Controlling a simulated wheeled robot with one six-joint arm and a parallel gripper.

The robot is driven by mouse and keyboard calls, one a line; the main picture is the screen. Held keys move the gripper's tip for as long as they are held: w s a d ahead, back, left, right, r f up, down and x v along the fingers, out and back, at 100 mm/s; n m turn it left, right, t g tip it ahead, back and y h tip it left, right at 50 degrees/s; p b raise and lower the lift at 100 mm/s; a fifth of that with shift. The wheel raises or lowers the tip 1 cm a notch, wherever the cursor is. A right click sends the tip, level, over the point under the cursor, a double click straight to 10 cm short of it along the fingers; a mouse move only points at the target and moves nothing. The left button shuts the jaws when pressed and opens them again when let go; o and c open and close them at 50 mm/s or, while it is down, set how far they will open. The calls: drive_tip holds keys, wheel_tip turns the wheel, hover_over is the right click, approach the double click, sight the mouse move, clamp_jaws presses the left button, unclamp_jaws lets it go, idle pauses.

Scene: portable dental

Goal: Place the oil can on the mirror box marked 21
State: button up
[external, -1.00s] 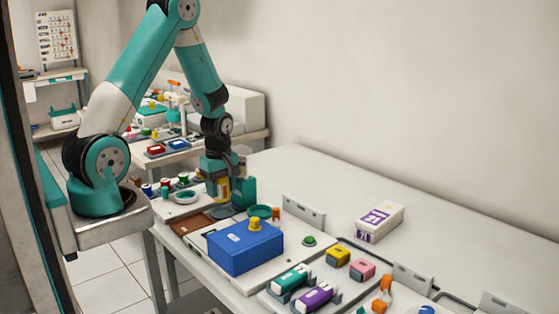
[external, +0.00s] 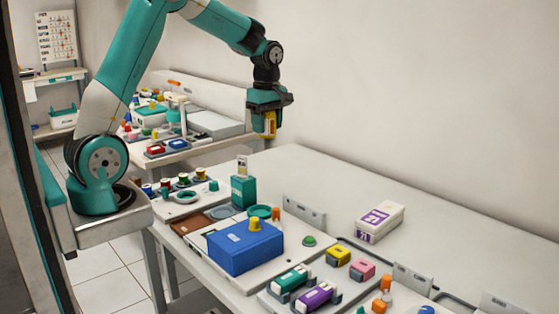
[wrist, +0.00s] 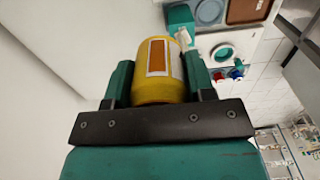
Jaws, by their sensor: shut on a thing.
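My gripper (external: 268,124) is shut on a yellow can with an orange label, which I take to be the oil can (external: 270,123), and holds it high above the back of the table. In the wrist view the can (wrist: 158,72) sits between the two teal fingers. The mirror box marked 21 (external: 379,222) is a white box with purple markings, lying on the table at the right, apart from the gripper and lower than it. Its top looks clear.
A blue box (external: 244,248) with a yellow knob stands at the table's front. A teal box (external: 243,192) stands behind it. Teal and purple items, small yellow and pink blocks lie at the front right. The table between the teal box and the white box is mostly clear.

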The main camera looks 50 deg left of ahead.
drive_tip(key=w+d+r, duration=0.1)
drive_tip(key=w+d, duration=0.7)
drive_tip(key=d, duration=0.4)
hover_over(367, 221)
wheel_tip(367, 221, down, 14)
drive_tip(key=shift+r+p, duration=0.15)
drive_tip(key=shift+p, duration=0.15)
drive_tip(key=shift+f+p, duration=0.35)
drive_tip(key=shift+f, duration=2.05)
drive_tip(key=shift+f, duration=0.15)
drive_tip(key=o, duration=0.9)
drive_tip(key=shift+o, duration=0.2)
